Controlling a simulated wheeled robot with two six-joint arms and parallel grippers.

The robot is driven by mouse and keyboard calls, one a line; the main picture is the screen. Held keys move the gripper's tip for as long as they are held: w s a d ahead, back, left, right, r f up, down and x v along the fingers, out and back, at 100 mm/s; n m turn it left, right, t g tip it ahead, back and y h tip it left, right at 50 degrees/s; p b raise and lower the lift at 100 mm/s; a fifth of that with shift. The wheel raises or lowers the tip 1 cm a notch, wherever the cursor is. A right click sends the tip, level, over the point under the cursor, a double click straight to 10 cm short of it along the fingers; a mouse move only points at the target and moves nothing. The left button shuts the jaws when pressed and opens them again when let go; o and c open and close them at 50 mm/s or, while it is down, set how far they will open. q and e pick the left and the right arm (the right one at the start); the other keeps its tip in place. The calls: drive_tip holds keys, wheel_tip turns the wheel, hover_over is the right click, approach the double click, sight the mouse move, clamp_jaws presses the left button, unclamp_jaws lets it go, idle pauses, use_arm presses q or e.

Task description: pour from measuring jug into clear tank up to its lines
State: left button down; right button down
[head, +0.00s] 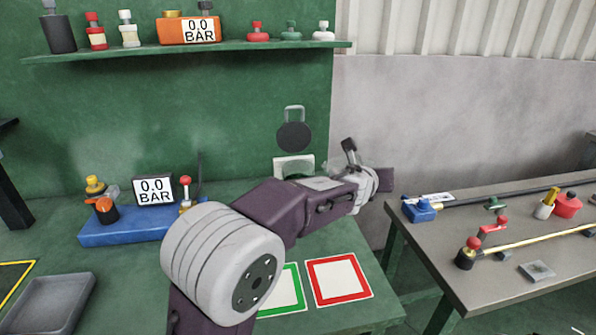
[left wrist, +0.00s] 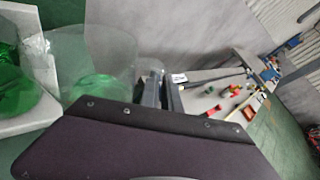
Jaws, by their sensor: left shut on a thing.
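My left arm reaches across the middle of the head view, and its gripper (head: 350,152) is above the back right of the green bench. In the left wrist view the gripper (left wrist: 162,92) is shut on a clear vessel (left wrist: 112,45), seemingly the measuring jug, with green liquid low in it. Left of it stands another clear vessel (left wrist: 14,50) with green liquid, apparently the tank, by a pale base. In the head view a clear rounded part (head: 300,168) shows behind the arm; I cannot tell which vessel it is. Lines and liquid levels are unreadable. My right gripper is not in view.
A blue gauge stand (head: 125,228) is on the bench at left, with a grey tray (head: 52,303) in front. A red-framed pad (head: 338,279) and a green-framed pad (head: 291,284) lie at front right. A shelf (head: 225,49) hangs above; a grey table (head: 500,280) stands right.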

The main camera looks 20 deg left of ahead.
use_arm(q)
drive_tip(key=shift+d+f+m+y, duration=0.35)
drive_tip(key=shift+d+f+m, duration=0.1)
drive_tip(key=shift+f, duration=0.3)
drive_tip(key=shift+d+f+m+y, duration=0.3)
drive_tip(key=shift+d+f+m, duration=0.1)
drive_tip(key=shift+f, duration=0.35)
drive_tip(key=shift+d+f+m+y, duration=0.35)
drive_tip(key=shift+f+m, duration=0.1)
drive_tip(key=shift+f, duration=0.3)
wheel_tip(320, 180, up, 5)
drive_tip(key=p, duration=0.4)
